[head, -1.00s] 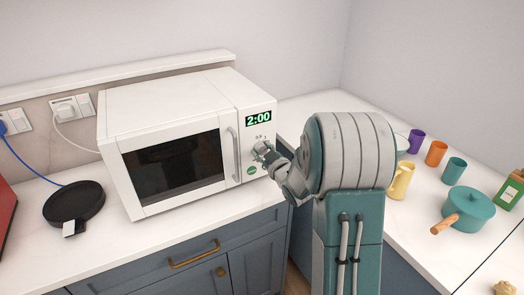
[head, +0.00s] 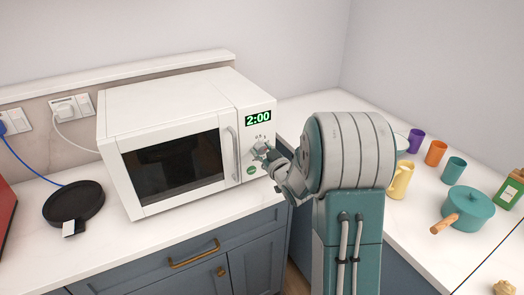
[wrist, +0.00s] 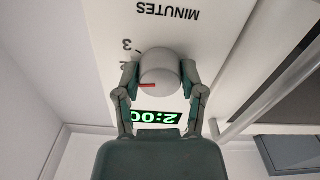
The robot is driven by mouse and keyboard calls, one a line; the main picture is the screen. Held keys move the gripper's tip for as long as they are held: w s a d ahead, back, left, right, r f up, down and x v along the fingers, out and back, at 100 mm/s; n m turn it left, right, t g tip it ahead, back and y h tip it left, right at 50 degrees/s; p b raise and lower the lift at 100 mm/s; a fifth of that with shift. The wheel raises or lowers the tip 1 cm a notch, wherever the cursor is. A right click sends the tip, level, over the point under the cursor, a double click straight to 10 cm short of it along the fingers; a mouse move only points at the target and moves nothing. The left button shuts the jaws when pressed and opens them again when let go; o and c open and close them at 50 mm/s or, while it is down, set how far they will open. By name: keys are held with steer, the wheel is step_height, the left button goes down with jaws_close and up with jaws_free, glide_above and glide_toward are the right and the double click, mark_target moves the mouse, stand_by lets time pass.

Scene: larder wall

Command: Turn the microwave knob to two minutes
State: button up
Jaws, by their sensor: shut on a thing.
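The white microwave (head: 170,92) stands on the counter with its door closed. Its green display (head: 258,118) reads 2:00; the display also shows upside down in the wrist view (wrist: 155,117). The round grey knob (wrist: 162,66) has a red pointer line, which points left in the wrist view, towards the side where the 2 and 3 marks are. The 2 is partly hidden by a finger. My gripper (wrist: 160,74) is shut on the knob, one finger on each side. In the head view my gripper (head: 263,154) covers most of the knob.
The microwave's door handle (head: 233,154) is close to the left of my gripper. A green button (head: 251,169) is just below the knob. A black pan (head: 85,198) lies on the left counter. Cups and a teal pot (head: 468,207) stand on the right counter.

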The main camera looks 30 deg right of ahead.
steer(key=o, duration=1.1)
steer(key=shift+f, duration=0.35)
steer(key=shift+o, duration=0.3)
steer(key=shift+r, duration=0.15)
steer(key=shift+r, duration=0.1)
steer(key=s, duration=1.2)
steer(key=shift+d, duration=0.15)
